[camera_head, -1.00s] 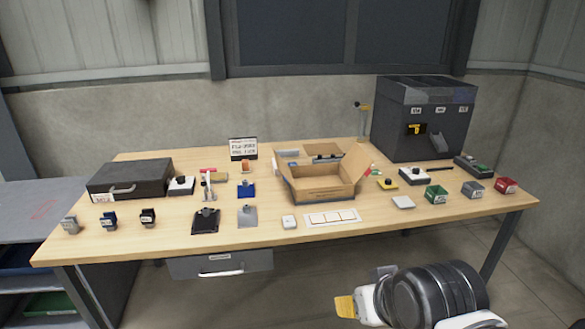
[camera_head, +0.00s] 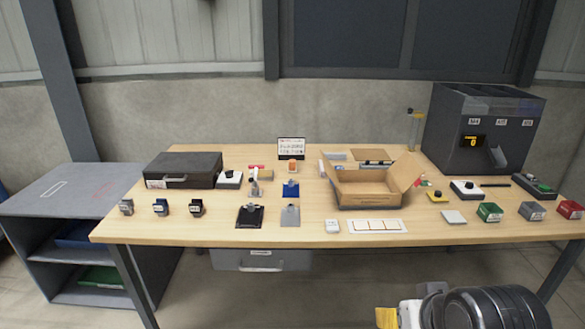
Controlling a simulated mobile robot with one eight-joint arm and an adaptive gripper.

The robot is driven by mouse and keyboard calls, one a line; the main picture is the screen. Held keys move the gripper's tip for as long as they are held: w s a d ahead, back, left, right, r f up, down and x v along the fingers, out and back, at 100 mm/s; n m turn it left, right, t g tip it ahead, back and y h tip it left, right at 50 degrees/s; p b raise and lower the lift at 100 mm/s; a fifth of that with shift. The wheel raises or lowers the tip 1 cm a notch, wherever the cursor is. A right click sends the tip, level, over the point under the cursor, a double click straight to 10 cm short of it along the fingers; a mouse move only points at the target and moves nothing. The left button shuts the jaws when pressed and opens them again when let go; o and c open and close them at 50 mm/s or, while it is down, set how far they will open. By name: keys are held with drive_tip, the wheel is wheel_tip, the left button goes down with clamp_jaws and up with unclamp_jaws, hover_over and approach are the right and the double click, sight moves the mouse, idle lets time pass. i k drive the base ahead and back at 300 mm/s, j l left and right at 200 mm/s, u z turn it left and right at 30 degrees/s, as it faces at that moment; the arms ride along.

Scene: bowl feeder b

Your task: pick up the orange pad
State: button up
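A small orange item (camera_head: 292,166), which looks like the orange pad, is near the back middle of the wooden table (camera_head: 370,236), just in front of a small sign and behind a blue piece. It is too small to make out its details. My gripper (camera_head: 400,312) is at the bottom right edge of the view, in front of the table and well apart from the orange item. A yellow part shows at its end. The frame edge cuts it off, so I cannot tell how its fingers stand.
An open cardboard box (camera_head: 366,198) stands right of the orange item, a dark case (camera_head: 184,168) left. A sign (camera_head: 291,148) stands behind it. A blue piece (camera_head: 290,190) and a dark clipboard-like piece (camera_head: 250,215) lie in front. A dark dispenser (camera_head: 478,135) stands back right.

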sight(291, 169)
drive_tip(key=i+j, duration=0.25)
drive_tip(key=i, duration=0.2)
drive_tip(key=i+j, duration=0.25)
drive_tip(key=i, duration=0.25)
drive_tip(key=i+j, duration=0.25)
drive_tip(key=i, duration=0.2)
drive_tip(key=i+j, duration=0.25)
drive_tip(key=i, duration=0.2)
